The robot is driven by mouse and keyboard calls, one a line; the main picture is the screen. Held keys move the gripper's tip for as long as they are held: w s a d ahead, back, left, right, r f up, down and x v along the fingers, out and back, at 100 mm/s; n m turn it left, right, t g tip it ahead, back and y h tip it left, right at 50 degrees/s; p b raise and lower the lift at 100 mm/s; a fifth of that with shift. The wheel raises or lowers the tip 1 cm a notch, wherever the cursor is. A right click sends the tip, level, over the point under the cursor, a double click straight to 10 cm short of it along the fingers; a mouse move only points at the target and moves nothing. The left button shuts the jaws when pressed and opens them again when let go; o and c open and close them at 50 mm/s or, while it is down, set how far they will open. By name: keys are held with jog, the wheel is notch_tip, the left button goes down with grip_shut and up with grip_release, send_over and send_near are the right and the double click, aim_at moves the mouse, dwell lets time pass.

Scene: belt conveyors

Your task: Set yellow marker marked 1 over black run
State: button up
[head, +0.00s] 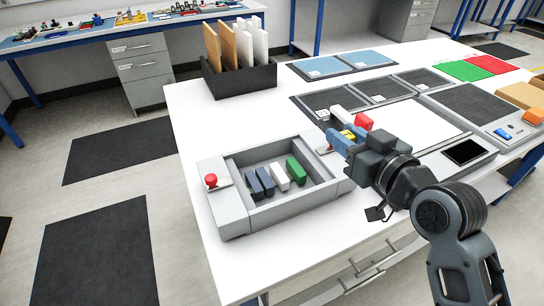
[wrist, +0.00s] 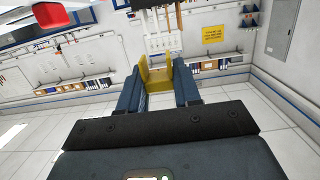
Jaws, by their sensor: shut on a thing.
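My gripper (head: 343,139) is shut on a yellow marker (head: 348,134), held over the white table just right of the grey tray. The same yellow marker (wrist: 155,75) shows between the two blue-grey fingers in the wrist view. No number on it can be read. Several black strips and panels lie on the table: a row of dark panels (head: 381,90) behind the gripper and a larger dark belt-like surface (head: 476,105) at the right. I cannot tell from the frames which one is the black run.
The grey tray (head: 229,207) with a red button (head: 211,180) holds blue, white and green blocks. A black rack (head: 240,80) holds upright boards. A pale panel (head: 420,121) lies right of the gripper.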

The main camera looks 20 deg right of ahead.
jog(key=p, duration=0.1)
send_over(289, 169)
notch_tip(289, 169, down, 7)
jog(key=shift+r, duration=0.2)
jog(key=shift+f, duration=0.15)
notch_tip(289, 169, down, 4)
jog(key=shift+r, duration=0.1)
